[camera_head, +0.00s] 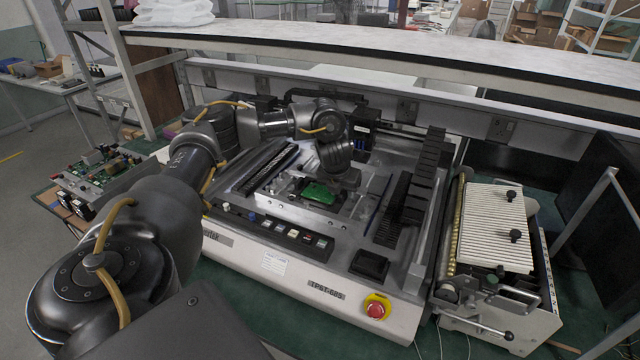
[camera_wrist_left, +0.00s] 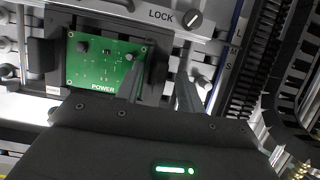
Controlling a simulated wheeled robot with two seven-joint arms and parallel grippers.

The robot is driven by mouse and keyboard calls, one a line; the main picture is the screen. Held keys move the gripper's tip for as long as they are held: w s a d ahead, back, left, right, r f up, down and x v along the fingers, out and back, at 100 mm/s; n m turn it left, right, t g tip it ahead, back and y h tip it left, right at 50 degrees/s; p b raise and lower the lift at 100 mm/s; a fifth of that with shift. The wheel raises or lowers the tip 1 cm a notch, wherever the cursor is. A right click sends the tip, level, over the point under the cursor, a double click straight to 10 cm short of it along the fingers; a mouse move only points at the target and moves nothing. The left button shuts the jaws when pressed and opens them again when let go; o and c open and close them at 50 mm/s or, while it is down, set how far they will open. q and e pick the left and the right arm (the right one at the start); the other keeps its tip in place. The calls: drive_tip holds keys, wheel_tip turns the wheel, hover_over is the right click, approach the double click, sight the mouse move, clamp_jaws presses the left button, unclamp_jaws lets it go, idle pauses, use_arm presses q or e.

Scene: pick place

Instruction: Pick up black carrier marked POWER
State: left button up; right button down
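The black carrier marked POWER (camera_wrist_left: 101,92) holds a green circuit board with two dark knobs or posts, at the upper left of the left wrist view. In the head view its green board (camera_head: 318,193) shows in the middle of the test machine, partly under my left wrist. One finger overlaps the board's right side in the picture; the other is right of the carrier. I cannot tell whether either touches it. In the head view my left gripper (camera_head: 345,182) is just right of the board.
The grey test machine (camera_head: 245,262) fills the middle of the bench, with a red stop button (camera_head: 376,309) at its front. A ribbed white unit (camera_head: 495,225) stands to the right. A LOCK knob (camera_wrist_left: 192,19) is close by the carrier. A shelf (camera_head: 400,48) runs behind.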

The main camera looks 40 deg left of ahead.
use_arm(q)
drive_tip(key=shift+c, duration=0.5)
clamp_jaws()
drive_tip(key=shift+r+b, duration=0.5)
drive_tip(key=shift+r, duration=0.1)
wheel_tip(320, 180, up, 2)
drive_tip(key=shift+r+b, duration=0.1)
drive_tip(key=shift+b, duration=0.2)
drive_tip(key=s+d+r+p, duration=0.3)
drive_tip(key=s+r, duration=0.6)
drive_tip(key=s, duration=0.4)
drive_tip(key=shift+s+d+r, duration=0.25)
drive_tip(key=shift+d+r, duration=0.05)
drive_tip(key=shift+d, duration=0.25)
